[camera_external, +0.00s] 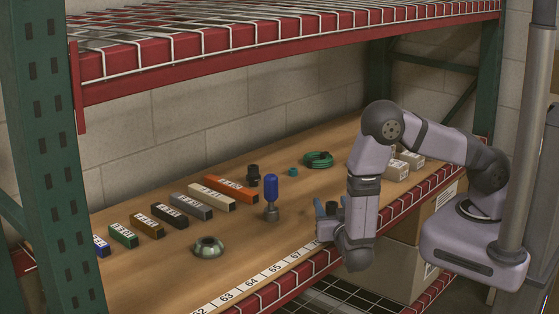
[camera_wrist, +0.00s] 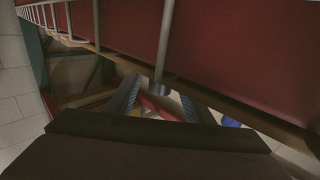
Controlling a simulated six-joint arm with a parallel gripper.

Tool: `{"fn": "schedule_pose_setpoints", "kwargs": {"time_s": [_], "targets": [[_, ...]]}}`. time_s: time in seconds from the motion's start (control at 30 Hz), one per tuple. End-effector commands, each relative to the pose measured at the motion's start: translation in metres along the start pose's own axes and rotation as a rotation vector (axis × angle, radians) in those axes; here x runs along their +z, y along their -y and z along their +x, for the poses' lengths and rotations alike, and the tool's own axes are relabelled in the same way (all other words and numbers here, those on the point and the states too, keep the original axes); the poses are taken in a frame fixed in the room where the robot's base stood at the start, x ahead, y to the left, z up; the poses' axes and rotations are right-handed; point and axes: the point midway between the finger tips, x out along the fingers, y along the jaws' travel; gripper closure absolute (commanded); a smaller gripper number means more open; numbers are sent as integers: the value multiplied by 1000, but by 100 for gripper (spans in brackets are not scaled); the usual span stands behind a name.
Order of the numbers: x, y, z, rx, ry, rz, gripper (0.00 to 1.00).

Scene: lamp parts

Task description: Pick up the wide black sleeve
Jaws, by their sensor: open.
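A short black part (camera_external: 253,173), which looks like the wide black sleeve, stands on the wooden shelf toward the back, left of the blue-topped tool. It is small in the outside view, so its exact shape is hard to tell. My gripper (camera_external: 328,208) is open near the front edge of the shelf, to the right of the sleeve and well apart from it. In the wrist view my two fingers (camera_wrist: 160,101) are spread with nothing clearly held between them. I cannot make out the sleeve in the wrist view.
A blue-topped tool (camera_external: 271,196) stands upright between sleeve and gripper. A green coil (camera_external: 318,159) and a small teal part (camera_external: 293,172) lie behind. Several coloured boxes, including an orange one (camera_external: 231,189), line the left. A domed part (camera_external: 208,247) sits in front. The red upper shelf (camera_external: 290,40) hangs overhead.

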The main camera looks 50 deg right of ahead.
Motion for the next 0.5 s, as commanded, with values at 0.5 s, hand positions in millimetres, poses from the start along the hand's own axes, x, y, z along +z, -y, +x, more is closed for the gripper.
{"fn": "schedule_pose_setpoints", "kwargs": {"time_s": [0.5], "targets": [[-1, 0, 0, 0, 0, 0, 97]]}}
